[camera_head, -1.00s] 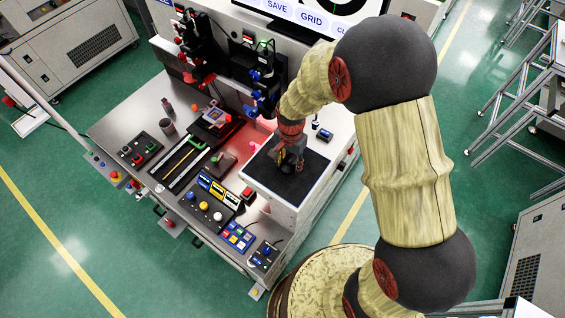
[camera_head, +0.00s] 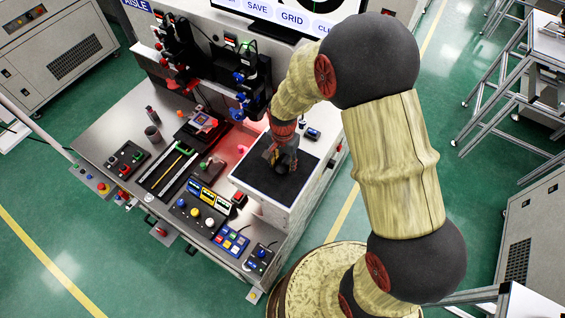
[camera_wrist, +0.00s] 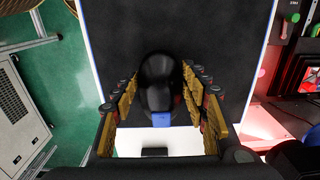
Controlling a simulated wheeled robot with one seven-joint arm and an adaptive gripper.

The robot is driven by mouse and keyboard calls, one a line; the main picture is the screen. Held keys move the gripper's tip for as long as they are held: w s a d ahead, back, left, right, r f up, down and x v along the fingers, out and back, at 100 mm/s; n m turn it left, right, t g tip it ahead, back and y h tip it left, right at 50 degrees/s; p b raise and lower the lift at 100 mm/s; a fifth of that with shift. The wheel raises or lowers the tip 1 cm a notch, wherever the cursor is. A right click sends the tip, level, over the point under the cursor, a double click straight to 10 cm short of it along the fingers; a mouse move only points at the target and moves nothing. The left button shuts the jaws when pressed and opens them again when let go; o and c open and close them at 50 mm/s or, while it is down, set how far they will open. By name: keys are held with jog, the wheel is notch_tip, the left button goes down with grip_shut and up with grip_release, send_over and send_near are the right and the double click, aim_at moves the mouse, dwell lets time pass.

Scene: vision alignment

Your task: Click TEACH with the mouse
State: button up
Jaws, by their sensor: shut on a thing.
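The black mouse (camera_wrist: 158,80) with a blue button lies on the dark pad (camera_wrist: 115,30) in the wrist view. My gripper (camera_wrist: 160,88) has its gold and black fingers closed in on either side of the mouse. In the head view my gripper (camera_head: 283,156) is low over the pad (camera_head: 262,182), and it hides the mouse there. The monitor (camera_head: 262,22) at the top edge shows the labels SAVE, GRID and a cut-off label beginning CL. No TEACH label shows; most of the screen is out of the frame or behind my arm.
The pad lies on a raised white stand (camera_head: 262,205) at the workbench's right. Left of it are button boxes (camera_head: 200,212), a blue keypad (camera_head: 231,240) and a red-lit area. Camera fixtures (camera_head: 250,85) stand close behind my gripper. A small dark item (camera_head: 312,134) sits right of it.

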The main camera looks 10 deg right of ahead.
aim_at(264, 171)
jog(key=shift+f+b, duration=0.4)
jog(key=shift+f, duration=0.2)
jog(key=shift+a, duration=0.15)
jog(key=shift+w+a, duration=0.25)
jog(key=shift+a, duration=1.35)
jog(key=shift+w+a, duration=0.2)
jog(key=shift+a, duration=1.4)
jog(key=o, duration=1.2)
jog(key=shift+o, duration=0.2)
notch_tip(264, 171, up, 12)
